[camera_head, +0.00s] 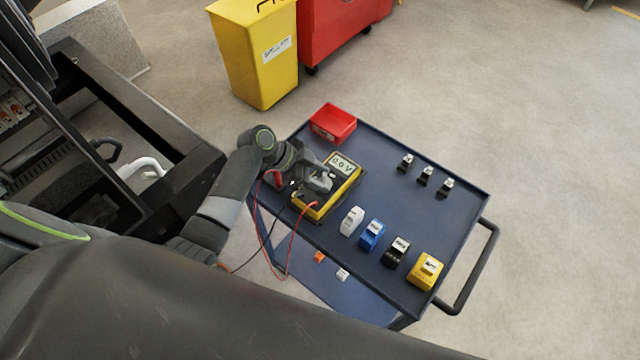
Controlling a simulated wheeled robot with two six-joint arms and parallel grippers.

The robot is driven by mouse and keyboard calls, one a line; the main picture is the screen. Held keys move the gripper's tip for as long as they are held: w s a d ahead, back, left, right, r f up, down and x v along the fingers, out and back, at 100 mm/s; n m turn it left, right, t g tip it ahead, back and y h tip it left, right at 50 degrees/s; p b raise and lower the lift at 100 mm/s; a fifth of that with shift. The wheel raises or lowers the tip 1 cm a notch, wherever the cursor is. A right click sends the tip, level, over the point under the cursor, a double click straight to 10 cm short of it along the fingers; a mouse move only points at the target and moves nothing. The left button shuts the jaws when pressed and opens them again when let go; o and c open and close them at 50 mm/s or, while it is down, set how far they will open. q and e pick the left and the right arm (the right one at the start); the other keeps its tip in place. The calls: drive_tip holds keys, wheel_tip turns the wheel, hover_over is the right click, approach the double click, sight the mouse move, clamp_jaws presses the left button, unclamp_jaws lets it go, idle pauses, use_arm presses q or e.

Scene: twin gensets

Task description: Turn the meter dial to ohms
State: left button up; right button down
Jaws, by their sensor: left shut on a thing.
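The yellow meter (349,188) lies on the dark blue cart top near its left edge. Its grey display (343,164) appears to read "0.0 V". Red and black leads run from its near end over the cart's edge. My left gripper (322,186) is over the middle of the meter's face, shut on the meter dial. The dial is hidden beneath the gripper, so its pointer and markings cannot be read. My right gripper does not show.
A red bin (333,122) sits at the cart's far corner. White, blue, black and yellow blocks (372,235) line the near side; small black items (425,175) stand farther right. A yellow waste bin (258,60) and red cabinet stand behind. The cart's middle is clear.

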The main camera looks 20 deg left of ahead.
use_arm(q)
drive_tip(key=m+g+b, duration=0.1)
drive_tip(key=b, duration=0.1)
drive_tip(key=m+g+b, duration=0.1)
drive_tip(key=m+b, duration=0.1)
drive_tip(key=m+g+b, duration=0.2)
drive_tip(key=shift+w+f+h, duration=0.3)
drive_tip(key=shift+w, duration=0.05)
drive_tip(key=shift+r+m+g+b, duration=0.2)
drive_tip(key=shift+m+g+b, duration=0.9)
drive_tip(key=shift+m+b, duration=0.5)
drive_tip(key=o, duration=1)
drive_tip(key=shift+w+r, duration=0.1)
